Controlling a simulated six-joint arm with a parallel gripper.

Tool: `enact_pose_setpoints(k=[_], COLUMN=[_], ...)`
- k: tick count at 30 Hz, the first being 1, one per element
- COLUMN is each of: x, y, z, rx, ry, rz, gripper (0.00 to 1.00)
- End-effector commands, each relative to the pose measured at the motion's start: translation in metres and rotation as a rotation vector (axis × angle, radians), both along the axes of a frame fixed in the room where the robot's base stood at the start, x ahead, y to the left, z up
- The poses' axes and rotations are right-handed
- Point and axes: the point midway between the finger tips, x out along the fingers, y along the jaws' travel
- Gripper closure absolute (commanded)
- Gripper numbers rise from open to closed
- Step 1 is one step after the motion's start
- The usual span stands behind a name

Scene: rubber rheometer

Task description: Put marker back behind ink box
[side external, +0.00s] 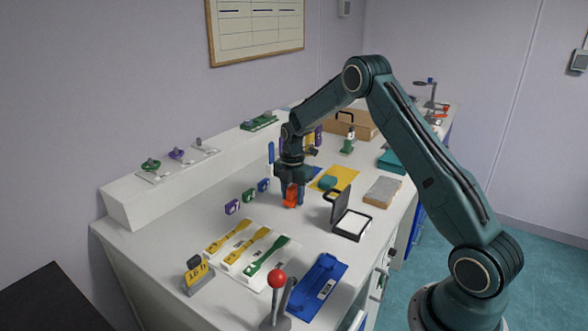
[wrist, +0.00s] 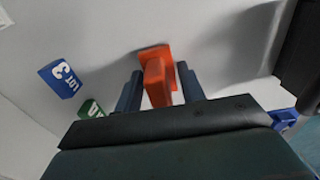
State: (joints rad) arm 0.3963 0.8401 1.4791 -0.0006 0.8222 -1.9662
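An orange-red marker (side external: 291,195) stands on the white bench, under my gripper, to the left of the ink box. It also shows in the wrist view (wrist: 158,78), upright between the two fingers. My gripper (wrist: 160,82) points down and is open around the marker; a gap shows on its right side, while the left finger is close to it. The fingers show small in the side view (side external: 291,190). The ink box (side external: 352,222) is black, with its lid raised and a pale pad inside. Any face of the marker away from the cameras is hidden.
Purple (side external: 232,207), green (side external: 249,195) and blue (side external: 264,185) numbered markers stand in a row to the left. A white tray with yellow and green tools (side external: 245,250) and a blue tray (side external: 318,288) lie nearer. A yellow sheet (side external: 340,178) lies behind.

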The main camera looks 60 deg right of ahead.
Motion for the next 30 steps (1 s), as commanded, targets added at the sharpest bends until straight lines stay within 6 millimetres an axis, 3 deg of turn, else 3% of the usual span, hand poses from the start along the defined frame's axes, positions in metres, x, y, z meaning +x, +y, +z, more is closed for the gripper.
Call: enact_pose_setpoints(k=[2,17,23,30], x=[0.000,0.000,0.001,0.000], y=[0.000,0.000,0.000,0.000], z=[0.000,0.008,0.029,0.068], rx=[0.000,-0.001,-0.001,-0.002], ry=[0.000,-0.002,-0.003,-0.004], rz=[0.000,0.000,0.000,0.000], gripper=[0.46,0.46,0.46,0.46])
